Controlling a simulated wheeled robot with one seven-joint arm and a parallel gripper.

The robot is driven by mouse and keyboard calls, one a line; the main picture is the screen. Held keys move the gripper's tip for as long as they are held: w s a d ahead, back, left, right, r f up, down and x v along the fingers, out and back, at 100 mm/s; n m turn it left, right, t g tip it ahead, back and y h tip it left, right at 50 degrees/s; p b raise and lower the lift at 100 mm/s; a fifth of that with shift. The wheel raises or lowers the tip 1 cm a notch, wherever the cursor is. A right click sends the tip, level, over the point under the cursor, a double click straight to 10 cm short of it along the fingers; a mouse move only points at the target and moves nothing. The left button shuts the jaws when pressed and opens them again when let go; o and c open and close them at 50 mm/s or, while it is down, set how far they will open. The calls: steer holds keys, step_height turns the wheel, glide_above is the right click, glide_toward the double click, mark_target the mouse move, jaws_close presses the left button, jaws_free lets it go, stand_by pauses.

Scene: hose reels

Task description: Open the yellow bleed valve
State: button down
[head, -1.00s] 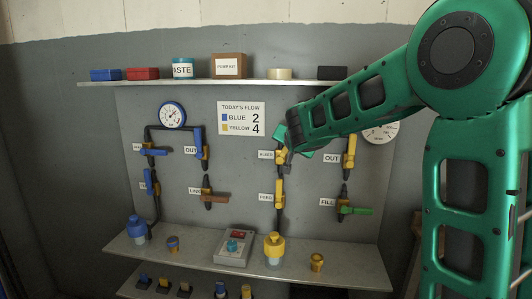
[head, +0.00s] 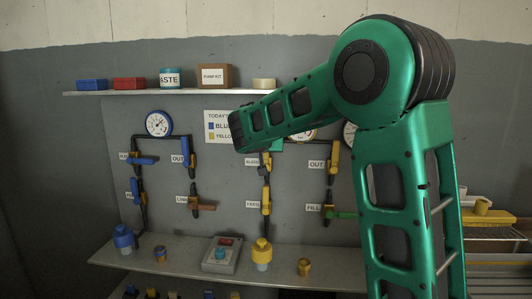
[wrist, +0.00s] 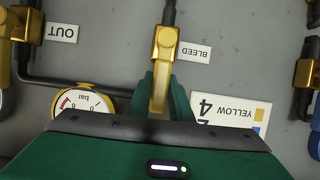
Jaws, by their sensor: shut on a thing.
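The yellow bleed valve (wrist: 165,42) is close up in the wrist view, which is upside down, beside its BLEED label (wrist: 194,53). Its yellow handle (wrist: 158,85) points down the picture, roughly in line with the black pipe above it. In the head view the BLEED label (head: 252,161) shows, but my arm and gripper (head: 272,147) hide most of the valve.
The yellow FEED valve (head: 265,198) is just below, and the yellow OUT valve (head: 333,158) is to the right. Blue valves (head: 143,160) are on the left. A yellow-rimmed gauge (wrist: 85,101) is near my gripper. A lower shelf (head: 185,262) holds bottles and a control box (head: 222,254).

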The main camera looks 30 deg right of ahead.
steer(key=shift+s+a+f, duration=0.1)
steer(key=shift+f, duration=0.3)
steer(key=c, duration=1.6)
jaws_free()
steer(key=shift+r, duration=0.2)
steer(key=v, duration=1)
steer(key=shift+s+a+r, duration=0.15)
steer(key=shift+a, duration=0.05)
